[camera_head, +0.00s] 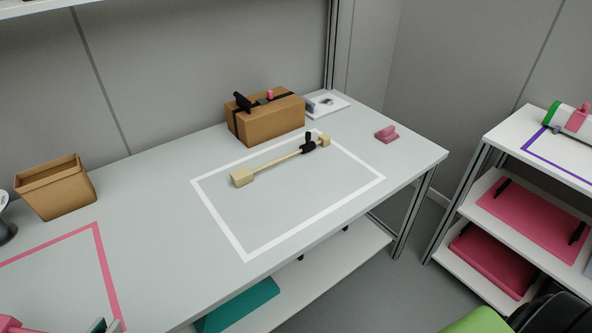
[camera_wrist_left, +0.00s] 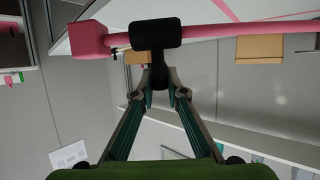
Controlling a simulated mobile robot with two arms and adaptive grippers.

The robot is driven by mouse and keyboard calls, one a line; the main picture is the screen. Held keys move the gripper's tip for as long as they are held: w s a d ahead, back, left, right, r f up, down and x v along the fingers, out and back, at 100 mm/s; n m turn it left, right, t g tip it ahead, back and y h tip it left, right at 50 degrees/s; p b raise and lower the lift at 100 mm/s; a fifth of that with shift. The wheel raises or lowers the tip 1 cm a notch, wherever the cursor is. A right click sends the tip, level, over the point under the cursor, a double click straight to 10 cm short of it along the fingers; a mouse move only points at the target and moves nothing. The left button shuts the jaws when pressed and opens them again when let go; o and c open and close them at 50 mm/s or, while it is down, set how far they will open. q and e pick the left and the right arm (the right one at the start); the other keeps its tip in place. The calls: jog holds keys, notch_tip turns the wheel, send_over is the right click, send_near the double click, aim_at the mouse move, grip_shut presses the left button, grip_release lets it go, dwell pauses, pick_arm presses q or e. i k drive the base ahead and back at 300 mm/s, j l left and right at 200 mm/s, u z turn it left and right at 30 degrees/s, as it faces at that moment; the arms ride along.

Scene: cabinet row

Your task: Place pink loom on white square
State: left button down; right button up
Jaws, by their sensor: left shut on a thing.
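The pink loom (camera_wrist_left: 240,30) is a pink bar with a block at one end and a black handle (camera_wrist_left: 157,33). My left gripper (camera_wrist_left: 160,75) is shut on the black handle in the left wrist view. In the head view only bits of the pink loom (camera_head: 10,323) and my left gripper (camera_head: 98,326) show at the bottom left edge. The white square (camera_head: 222,228) is a white outline on the grey table. A beige loom (camera_head: 272,164) with a black handle lies across its far part, its right end near the far border.
A pink outline (camera_head: 97,250) is at the table's left, beside an open brown box (camera_head: 55,187). A strapped cardboard box (camera_head: 265,118) stands behind the white square. A small pink block (camera_head: 387,133) lies at its right. The square's near part is clear.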

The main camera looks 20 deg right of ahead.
aim_at(313, 187)
jog(key=i+l+u, duration=0.15)
jog(key=l, duration=1)
jog(key=l+u, duration=0.1)
jog(key=l, duration=1.05)
jog(key=i, duration=0.05)
